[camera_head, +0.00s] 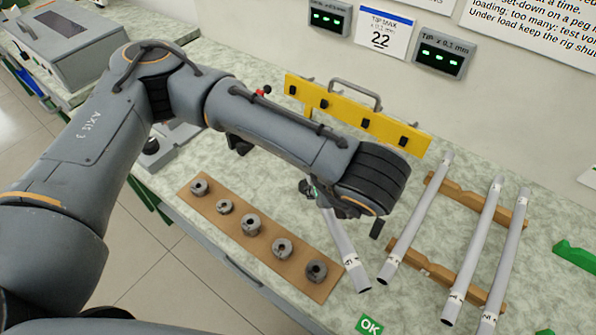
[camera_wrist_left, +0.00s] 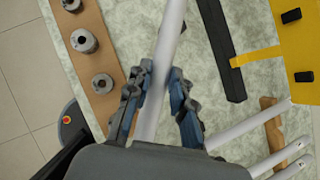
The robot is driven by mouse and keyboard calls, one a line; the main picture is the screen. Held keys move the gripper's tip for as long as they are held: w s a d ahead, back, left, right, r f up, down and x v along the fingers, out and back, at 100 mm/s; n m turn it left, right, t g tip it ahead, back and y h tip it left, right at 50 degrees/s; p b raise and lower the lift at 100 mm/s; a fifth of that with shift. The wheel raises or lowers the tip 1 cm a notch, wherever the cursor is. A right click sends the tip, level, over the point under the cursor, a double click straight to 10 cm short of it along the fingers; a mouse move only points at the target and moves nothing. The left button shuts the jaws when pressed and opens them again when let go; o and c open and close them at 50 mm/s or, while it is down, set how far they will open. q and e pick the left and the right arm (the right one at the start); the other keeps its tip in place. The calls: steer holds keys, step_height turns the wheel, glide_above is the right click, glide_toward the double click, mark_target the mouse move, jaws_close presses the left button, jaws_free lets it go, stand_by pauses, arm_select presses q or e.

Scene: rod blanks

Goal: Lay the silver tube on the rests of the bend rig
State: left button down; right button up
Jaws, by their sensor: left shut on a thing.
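My left gripper (camera_head: 328,205) is shut on a silver tube (camera_head: 346,250), over the bench between the peg board and the wooden rack. The wrist view shows the fingers on either side of the tube (camera_wrist_left: 170,40). In the head view my forearm hides the tube's far part, and I cannot tell its height above the bench. A yellow panel with a handle (camera_head: 345,112), perhaps part of the bend rig, stands behind my arm. A dark bar (camera_wrist_left: 221,50) lies beside it in the wrist view. I cannot make out the rests clearly. My right gripper is not in view.
Several silver tubes (camera_head: 418,220) lie across a wooden rack (camera_head: 440,272) on the right. A brown board (camera_head: 233,230) carries several grey round pieces. A green OK plate (camera_head: 369,325) is at the front edge. Displays (camera_head: 442,54) hang on the wall behind.

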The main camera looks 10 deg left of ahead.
arm_select(q)
step_height(320, 180, up, 4)
steer(key=d+n+g+y, duration=0.2)
steer(key=n+g, duration=0.1)
steer(key=n, duration=0.4)
steer(key=shift+y, duration=0.3)
steer(key=w+a+f, duration=0.1)
steer(key=w, duration=0.1)
steer(key=w+a+f+p, duration=0.1)
steer(key=w+a+f, duration=0.2)
steer(key=w+a, duration=0.1)
steer(key=shift+w+f, duration=0.15)
steer(key=shift+w, duration=0.2)
steer(key=w+f, duration=0.1)
steer(key=w+a+f, duration=0.1)
steer(key=f, duration=0.1)
steer(key=w+a+f, duration=0.1)
steer(key=shift+f, duration=0.15)
steer(key=shift+w+a+f+b, duration=0.3)
steer(key=shift+w+f+b, duration=0.05)
steer(key=shift+w+f, duration=0.25)
step_height(320, 180, down, 3)
steer(key=shift+w+a+p, duration=0.1)
steer(key=shift+a+p, duration=0.05)
steer(key=shift+p, duration=0.5)
steer(key=shift+f, duration=0.2)
steer(key=c, duration=1.2)
jaws_free()
steer(key=shift+o, duration=0.2)
